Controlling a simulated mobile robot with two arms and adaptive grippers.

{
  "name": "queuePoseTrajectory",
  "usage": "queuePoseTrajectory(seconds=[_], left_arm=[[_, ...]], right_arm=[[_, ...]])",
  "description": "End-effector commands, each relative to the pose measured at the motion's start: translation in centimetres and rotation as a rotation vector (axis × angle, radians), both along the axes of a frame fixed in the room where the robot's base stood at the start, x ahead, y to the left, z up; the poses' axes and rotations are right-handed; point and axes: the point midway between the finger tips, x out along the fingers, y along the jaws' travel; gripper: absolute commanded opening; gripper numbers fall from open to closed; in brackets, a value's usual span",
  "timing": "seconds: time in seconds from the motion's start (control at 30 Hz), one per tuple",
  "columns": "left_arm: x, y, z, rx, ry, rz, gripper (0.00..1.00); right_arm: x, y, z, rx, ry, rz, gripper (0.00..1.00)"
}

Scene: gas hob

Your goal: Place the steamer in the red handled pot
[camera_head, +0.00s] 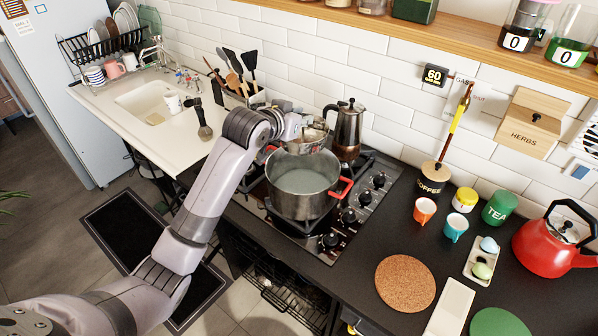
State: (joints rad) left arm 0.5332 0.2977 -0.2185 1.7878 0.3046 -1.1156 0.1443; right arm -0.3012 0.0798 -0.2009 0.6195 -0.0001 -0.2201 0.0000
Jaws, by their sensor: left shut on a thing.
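The pot with red handles (300,207) stands on the gas hob (265,212); whitish contents show inside it. A metallic bowl-shaped piece, which looks like the steamer (308,142), is above the pot's far rim. My left gripper (296,124) is shut on it, with the arm reaching in from the lower left. The gripper partly hides the steamer, and its exact gap to the pot rim cannot be told. My right gripper is not in view.
A moka pot (348,124) stands behind the pot, close to the steamer. The coffee jar (433,179), small cups (425,210) and red kettle (547,248) are to the right. A cork mat (405,283) lies on the dark counter. A utensil holder (240,96) is at the back left.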

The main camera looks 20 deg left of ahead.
Motion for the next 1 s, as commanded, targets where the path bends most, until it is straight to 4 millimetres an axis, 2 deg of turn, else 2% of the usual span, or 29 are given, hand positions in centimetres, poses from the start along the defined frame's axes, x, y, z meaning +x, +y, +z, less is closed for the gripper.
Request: queuePoseTrajectory(seconds=[0.03, 0.2, 0.4, 0.57, 0.8, 1.0], left_arm=[[-0.1, 0.0, -1.4, -0.001, 0.006, 0.0, 0.0], [-0.1, 0.0, -6.0, 0.0, 0.005, 0.0, 0.0], [-0.1, -0.1, -10.1, 0.0, 0.0, -0.001, 0.0], [0.0, -0.1, -11.5, 0.001, -0.003, -0.002, 0.0], [0.0, 0.0, -14.8, 0.0, 0.0, 0.0, 0.0], [0.0, -0.1, -15.7, 0.0, -0.005, -0.002, 0.0]], right_arm=[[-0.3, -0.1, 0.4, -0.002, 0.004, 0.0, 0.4], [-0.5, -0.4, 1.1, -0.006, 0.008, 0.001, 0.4], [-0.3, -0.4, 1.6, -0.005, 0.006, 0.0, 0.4], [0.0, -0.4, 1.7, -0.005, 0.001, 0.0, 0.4], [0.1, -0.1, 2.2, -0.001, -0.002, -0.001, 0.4], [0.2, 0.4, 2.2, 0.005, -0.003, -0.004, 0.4]])
